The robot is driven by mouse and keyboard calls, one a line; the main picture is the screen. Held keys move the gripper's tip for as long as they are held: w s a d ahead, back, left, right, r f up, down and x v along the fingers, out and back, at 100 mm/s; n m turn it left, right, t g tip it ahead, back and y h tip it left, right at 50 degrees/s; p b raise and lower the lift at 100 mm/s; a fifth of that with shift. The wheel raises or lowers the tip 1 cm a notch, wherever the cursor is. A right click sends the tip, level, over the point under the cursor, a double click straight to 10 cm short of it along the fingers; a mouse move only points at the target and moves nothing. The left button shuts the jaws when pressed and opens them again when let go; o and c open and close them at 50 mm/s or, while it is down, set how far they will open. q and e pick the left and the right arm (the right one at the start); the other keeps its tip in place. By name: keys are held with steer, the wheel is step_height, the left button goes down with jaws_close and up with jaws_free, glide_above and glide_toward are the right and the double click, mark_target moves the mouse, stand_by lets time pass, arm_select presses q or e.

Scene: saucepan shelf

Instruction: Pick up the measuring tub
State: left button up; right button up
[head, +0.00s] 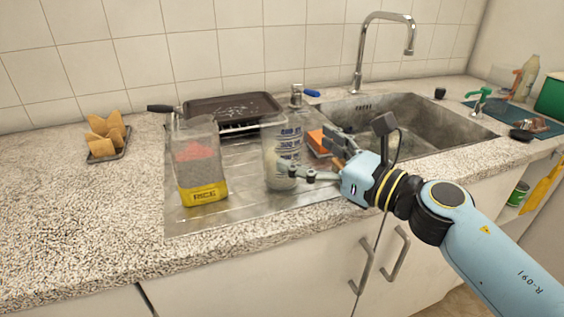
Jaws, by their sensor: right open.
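The measuring tub (272,155) is a clear, upright container with dark printed markings, standing on the metal drainboard left of the sink. My right gripper (306,157) reaches in from the right at its side. Its fingers are apart, one low near the tub's front right side and the other higher towards the back. I cannot tell whether they touch the tub. My left gripper does not show.
A rice bag (202,170) stands left of the tub. A dark pan (232,108) lies on a rack behind. A bottle with a pump top (296,97) and an orange sponge (318,143) are close behind the gripper. The sink (425,128) is at right; the left counter is mostly clear.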

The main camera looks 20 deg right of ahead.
step_height(320, 180, down, 5)
steer(key=shift+r+b, duration=0.1)
steer(key=shift+b, duration=0.75)
steer(key=shift+p+x, duration=0.35)
steer(key=shift+x, duration=3.45)
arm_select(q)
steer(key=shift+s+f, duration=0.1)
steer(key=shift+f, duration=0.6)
arm_select(e)
steer(key=shift+r, duration=0.15)
steer(key=shift+c, duration=0.4)
steer(key=c, duration=1.4)
